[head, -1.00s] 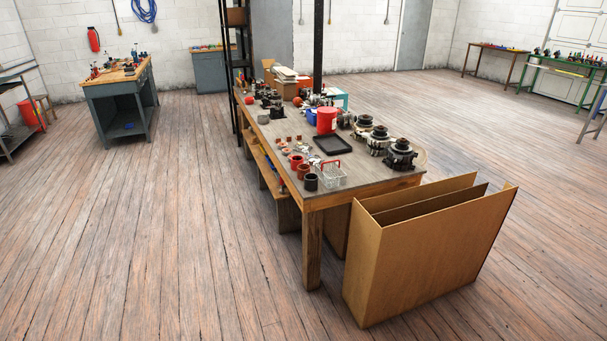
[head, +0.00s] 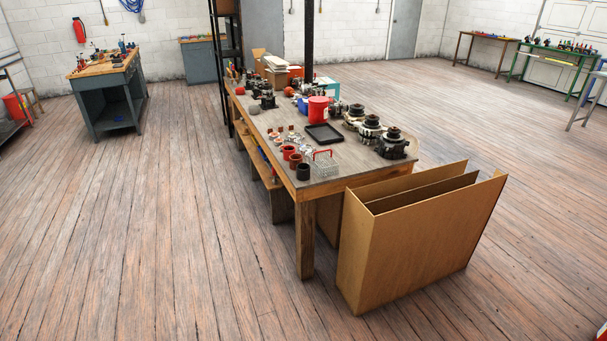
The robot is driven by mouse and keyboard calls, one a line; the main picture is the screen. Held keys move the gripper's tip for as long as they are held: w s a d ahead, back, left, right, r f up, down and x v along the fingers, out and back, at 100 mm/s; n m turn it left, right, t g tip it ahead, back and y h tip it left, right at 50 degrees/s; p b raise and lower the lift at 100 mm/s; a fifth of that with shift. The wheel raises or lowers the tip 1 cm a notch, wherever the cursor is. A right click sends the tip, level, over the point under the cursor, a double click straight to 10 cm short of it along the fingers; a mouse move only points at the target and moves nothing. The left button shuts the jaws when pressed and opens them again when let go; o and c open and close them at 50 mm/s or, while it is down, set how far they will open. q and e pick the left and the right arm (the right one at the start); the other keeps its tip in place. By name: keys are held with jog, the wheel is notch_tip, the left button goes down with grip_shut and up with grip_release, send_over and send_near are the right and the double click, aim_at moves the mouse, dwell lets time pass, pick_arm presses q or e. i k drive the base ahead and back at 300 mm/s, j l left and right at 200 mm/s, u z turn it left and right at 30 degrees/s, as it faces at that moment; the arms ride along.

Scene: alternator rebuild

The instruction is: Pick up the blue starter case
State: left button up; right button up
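A small blue object (head: 302,105) sits on the long wooden workbench (head: 330,183), just left of the red bucket (head: 318,109). It is partly hidden and too small for me to tell whether it is the blue starter case. No other clear blue case shows on this bench. Neither of my grippers is in view.
A large open cardboard box (head: 405,255) stands on the floor at the bench's near right end. Alternators (head: 391,144), a black tray (head: 324,134) and a wire basket (head: 326,164) crowd the bench top. A grey workbench (head: 110,95) stands at left. Open plank floor lies left and right.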

aim_at(296, 162)
jog(key=i+u, duration=0.15)
jog(key=u, duration=0.4)
jog(key=i+l+u, duration=0.3)
jog(key=i, duration=0.2)
jog(key=i+l+u, duration=0.3)
jog(key=i+l, duration=1)
jog(key=l, duration=0.15)
